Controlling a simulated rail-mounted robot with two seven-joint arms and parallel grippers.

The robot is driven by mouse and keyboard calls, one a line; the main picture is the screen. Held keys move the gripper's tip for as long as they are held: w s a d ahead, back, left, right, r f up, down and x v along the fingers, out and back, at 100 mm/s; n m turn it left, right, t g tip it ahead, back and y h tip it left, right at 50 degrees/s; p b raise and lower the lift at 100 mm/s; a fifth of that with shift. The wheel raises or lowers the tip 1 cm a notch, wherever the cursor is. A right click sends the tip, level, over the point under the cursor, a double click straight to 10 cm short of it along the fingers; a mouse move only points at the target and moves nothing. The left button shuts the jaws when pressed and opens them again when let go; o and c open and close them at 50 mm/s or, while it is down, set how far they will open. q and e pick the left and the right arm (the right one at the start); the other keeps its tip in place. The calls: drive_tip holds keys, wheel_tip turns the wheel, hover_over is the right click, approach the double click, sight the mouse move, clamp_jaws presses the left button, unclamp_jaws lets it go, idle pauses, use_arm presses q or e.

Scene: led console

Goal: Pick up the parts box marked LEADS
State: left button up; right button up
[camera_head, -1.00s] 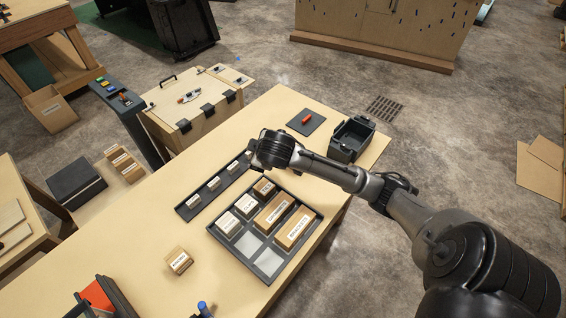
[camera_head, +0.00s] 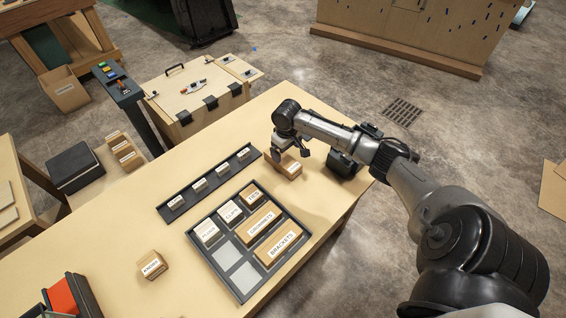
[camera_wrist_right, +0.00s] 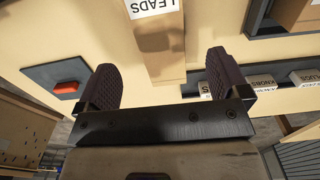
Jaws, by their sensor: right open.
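The parts box marked LEADS (camera_head: 292,168) is a tan block with a white label. It lies on the tabletop between the organiser tray and the black bin, partly covered by my right gripper in the head view. My right gripper (camera_head: 291,150) is open and empty, pointing down just above or behind the box. In the right wrist view the LEADS box (camera_wrist_right: 156,62) shows ahead of the two spread fingers (camera_wrist_right: 160,78), its label near the top edge. The gap between fingers and box cannot be judged exactly. My left gripper is not in view.
A dark tray (camera_head: 238,288) holds several labelled boxes, with empty cells. A dark rail (camera_head: 168,212) holds small labelled blocks. The KNOBS box (camera_head: 152,265) stands at the left. A black bin (camera_head: 342,166) stands right of LEADS. A red piece (camera_wrist_right: 67,87) lies on a dark plate.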

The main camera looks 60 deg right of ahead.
sight(285, 160)
wheel_tip(285, 160, down, 2)
drive_tip(key=shift+a+f, duration=0.1)
drive_tip(key=shift+w+f, duration=0.1)
drive_tip(key=shift+f, duration=0.5)
drive_tip(key=f, duration=0.2)
drive_tip(key=f+b, duration=0.1)
drive_tip(key=f, duration=0.1)
drive_tip(key=shift+w, duration=0.25)
drive_tip(key=shift+d+f, duration=0.2)
drive_tip(key=shift+f, duration=0.1)
drive_tip(key=shift+c, duration=0.3)
drive_tip(key=c, duration=1)
drive_tip(key=shift+r, duration=0.1)
